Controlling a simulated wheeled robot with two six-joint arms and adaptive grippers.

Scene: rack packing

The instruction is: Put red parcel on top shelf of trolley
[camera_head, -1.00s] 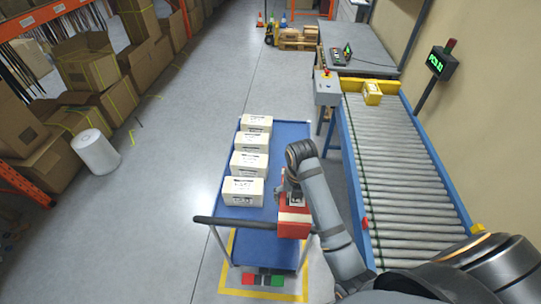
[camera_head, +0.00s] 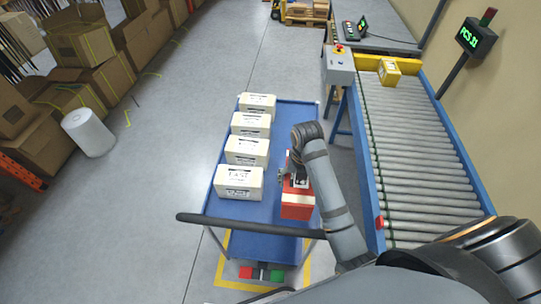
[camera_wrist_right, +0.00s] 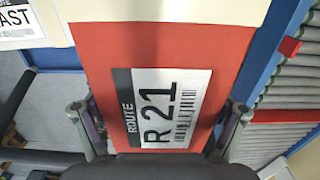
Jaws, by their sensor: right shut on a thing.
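The red parcel (camera_head: 297,206) is at the right side of the blue top shelf (camera_head: 262,212) of the trolley, just behind its dark handle bar. My right gripper (camera_head: 294,178) is shut on the red parcel, with one finger on each side of it. In the right wrist view the red parcel (camera_wrist_right: 110,50) fills the middle and shows a white "ROUTE R 21" label, with the right gripper (camera_wrist_right: 160,122) at its near end. I cannot tell whether the parcel's underside touches the shelf. My left gripper is not in view.
Several cream parcels (camera_head: 240,182) stand in a row along the shelf's left side. A roller conveyor (camera_head: 425,165) with a yellow parcel (camera_head: 389,72) runs along the right. The handle bar (camera_head: 250,226) crosses the near end. The shelf's far right part is clear.

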